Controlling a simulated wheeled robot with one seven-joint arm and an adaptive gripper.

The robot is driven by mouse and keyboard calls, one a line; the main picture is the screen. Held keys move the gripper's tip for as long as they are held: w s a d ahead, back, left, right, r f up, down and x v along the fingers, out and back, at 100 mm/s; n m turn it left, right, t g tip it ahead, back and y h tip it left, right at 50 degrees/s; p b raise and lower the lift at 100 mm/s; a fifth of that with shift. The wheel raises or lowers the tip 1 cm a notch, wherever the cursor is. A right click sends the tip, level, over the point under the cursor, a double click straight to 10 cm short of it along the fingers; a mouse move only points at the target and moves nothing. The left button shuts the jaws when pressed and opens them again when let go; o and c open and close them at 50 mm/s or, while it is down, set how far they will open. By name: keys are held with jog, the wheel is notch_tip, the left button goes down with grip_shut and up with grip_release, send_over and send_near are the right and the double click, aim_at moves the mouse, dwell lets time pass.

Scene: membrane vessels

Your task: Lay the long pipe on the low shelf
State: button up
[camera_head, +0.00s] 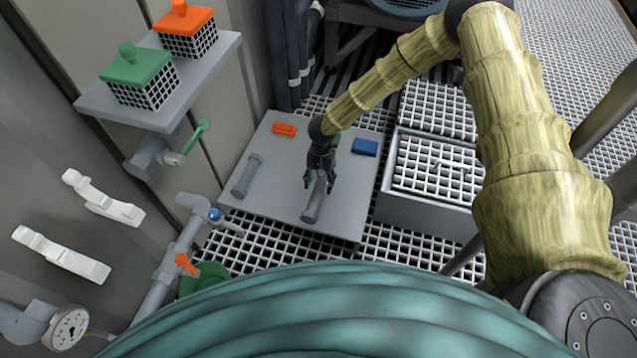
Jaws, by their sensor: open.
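Two grey pipes lie on a low grey shelf (285,195) just above the floor grating. The left pipe (247,174) lies alone near the shelf's left side. The right pipe (314,204) lies near the front middle, with its far end under my gripper (319,182). I cannot tell for sure which pipe is the longer, as the gripper hides part of the right one. My gripper points down with its fingers open, one on each side of the right pipe's far end. I cannot tell whether they touch it.
An orange block (284,130) and a blue block (364,147) lie at the low shelf's back. A grey box (425,210) with a grated lid stands right of it. A higher wall shelf (212,70) bears green-lidded and orange-lidded baskets. Valve pipework (172,255) stands at left.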

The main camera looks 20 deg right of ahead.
aim_at(321, 183)
notch_tip(321, 183, up, 10)
jog(key=w+p, duration=0.1)
jog(key=p, duration=0.5)
jog(key=shift+d+f+p, duration=0.25)
jog(key=shift+d+p, duration=0.05)
jog(key=shift+d, duration=0.15)
jog(key=s+f+n+t+h, duration=0.1)
jog(key=s+f+n+h, duration=0.1)
jog(key=s, duration=0.6)
jog(key=s+f+n+t+h, duration=0.1)
jog(key=s+f+n, duration=0.15)
jog(key=s, duration=0.55)
jog(key=s+r+n+y, duration=0.1)
jog(key=s+r, duration=0.1)
jog(key=s, duration=0.8)
jog(key=s+d+r+n+y, duration=0.1)
jog(key=s+r, duration=0.2)
jog(key=s, duration=0.7)
jog(key=shift+s+d+r, duration=0.2)
jog(key=shift+s+d, duration=0.05)
jog(key=shift+s, duration=0.05)
notch_tip(321, 183, up, 30)
jog(key=p, duration=3)
